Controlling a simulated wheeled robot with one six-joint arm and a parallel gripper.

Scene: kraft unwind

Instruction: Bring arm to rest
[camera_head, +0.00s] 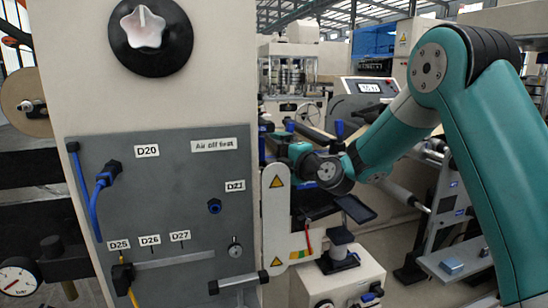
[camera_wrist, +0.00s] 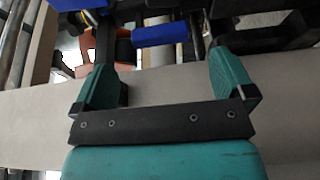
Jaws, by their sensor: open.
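My teal arm (camera_head: 390,130) reaches in from the right of the head view, bent at a high elbow joint. Its wrist (camera_head: 328,172) is low, just right of the grey panel and its white post. My gripper (camera_wrist: 164,75) shows in the wrist view with its two teal fingers wide apart and nothing held between them. A beige surface lies behind the fingers. In the head view the fingertips are small and hard to make out.
The grey panel (camera_head: 195,200) carries a blue hose (camera_head: 97,205), a yellow hose (camera_head: 122,275) and labels such as D20. A black-and-white knob (camera_head: 145,30) sits above. Machine rollers and frames stand behind the arm.

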